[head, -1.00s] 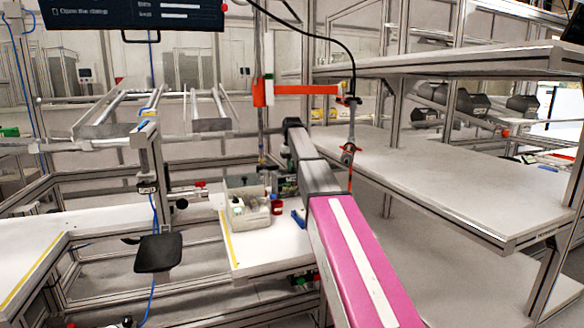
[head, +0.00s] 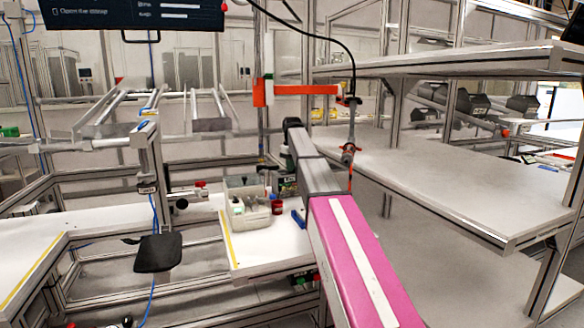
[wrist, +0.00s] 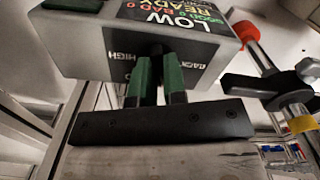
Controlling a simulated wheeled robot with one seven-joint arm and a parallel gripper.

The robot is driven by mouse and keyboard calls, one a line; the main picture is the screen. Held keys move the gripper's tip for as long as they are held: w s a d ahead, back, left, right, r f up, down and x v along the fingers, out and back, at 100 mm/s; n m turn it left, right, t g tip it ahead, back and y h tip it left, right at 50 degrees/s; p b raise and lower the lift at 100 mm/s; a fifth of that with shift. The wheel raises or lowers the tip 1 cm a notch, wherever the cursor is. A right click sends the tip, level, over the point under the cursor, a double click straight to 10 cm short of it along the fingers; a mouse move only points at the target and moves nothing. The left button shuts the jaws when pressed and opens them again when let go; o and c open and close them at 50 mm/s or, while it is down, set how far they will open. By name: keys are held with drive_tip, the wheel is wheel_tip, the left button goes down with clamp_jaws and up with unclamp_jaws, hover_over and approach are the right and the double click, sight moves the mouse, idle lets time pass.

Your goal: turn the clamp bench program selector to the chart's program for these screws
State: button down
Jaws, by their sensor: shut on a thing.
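The clamp bench program selector box (wrist: 85,45) is grey with a dark face in the wrist view. My gripper (wrist: 158,72) has green fingers, shut on the knob from below in the picture. The knob's pointer is hidden, so its setting cannot be read. No chart or screws can be made out.
A large shelf (head: 450,185) is close on the right. A dark screen (head: 130,14) hangs at upper left, cut off.

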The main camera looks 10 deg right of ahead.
drive_tip(key=c, duration=1.2)
unclamp_jaws()
drive_tip(key=shift+r, duration=3.75)
